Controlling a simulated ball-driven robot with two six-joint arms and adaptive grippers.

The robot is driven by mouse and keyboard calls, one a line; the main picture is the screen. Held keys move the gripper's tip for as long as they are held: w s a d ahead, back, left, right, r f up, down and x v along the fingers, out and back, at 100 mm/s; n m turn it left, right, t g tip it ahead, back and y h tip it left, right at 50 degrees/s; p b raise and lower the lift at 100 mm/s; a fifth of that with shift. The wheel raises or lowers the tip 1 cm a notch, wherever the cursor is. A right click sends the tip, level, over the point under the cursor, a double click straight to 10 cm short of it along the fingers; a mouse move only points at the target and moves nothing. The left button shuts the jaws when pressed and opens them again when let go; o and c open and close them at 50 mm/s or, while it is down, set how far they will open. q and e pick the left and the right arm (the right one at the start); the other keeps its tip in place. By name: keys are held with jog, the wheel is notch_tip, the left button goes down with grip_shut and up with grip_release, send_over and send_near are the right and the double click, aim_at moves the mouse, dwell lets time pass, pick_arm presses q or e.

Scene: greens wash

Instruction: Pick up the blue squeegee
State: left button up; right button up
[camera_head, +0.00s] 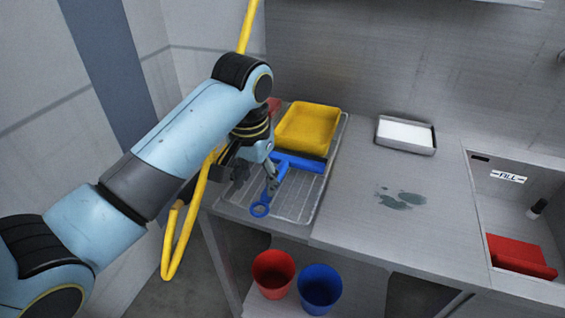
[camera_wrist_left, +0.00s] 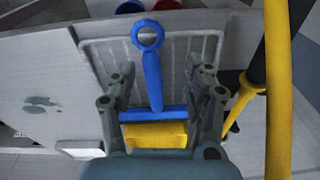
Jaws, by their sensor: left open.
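The blue squeegee (camera_head: 298,163) lies at the left end of the counter on a wire drying rack (camera_head: 312,207), its ring-ended handle toward the counter's front edge. My left gripper (camera_head: 271,185) is over the rack at the squeegee's handle. In the left wrist view the squeegee (camera_wrist_left: 152,80) shows between the two spread fingers of my left gripper (camera_wrist_left: 160,90), with clear gaps on both sides of the handle. The gripper is open and holds nothing. My right gripper is not in view.
A yellow tub (camera_head: 309,128) stands right behind the squeegee. A yellow pole (camera_head: 183,243) is left of the rack. A white-filled tray (camera_head: 405,136) and a wet patch (camera_head: 401,200) are on the counter; a sink (camera_head: 515,215) is at right. Red (camera_head: 273,273) and blue (camera_head: 320,288) buckets stand below.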

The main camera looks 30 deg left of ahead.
pick_arm(q)
jog(key=shift+n+g, duration=0.5)
jog(key=shift+n, duration=0.2)
jog(key=w+r, duration=0.1)
jog(key=w, duration=0.1)
jog(key=w+r, duration=0.2)
jog(key=w, duration=0.1)
jog(key=w+a+r, duration=0.1)
jog(key=w+r, duration=0.1)
jog(key=w, duration=0.1)
jog(key=shift+p, duration=0.3)
notch_tip(320, 180, down, 5)
jog(key=shift+s+d+r, duration=0.1)
jog(key=shift+s+r, duration=0.05)
jog(key=shift+r, duration=0.05)
jog(key=f, duration=0.3)
jog(key=f+p, duration=0.1)
jog(key=shift+s+d+f, duration=0.15)
jog(key=shift+s, duration=0.2)
jog(key=shift+f, duration=0.5)
grip_shut()
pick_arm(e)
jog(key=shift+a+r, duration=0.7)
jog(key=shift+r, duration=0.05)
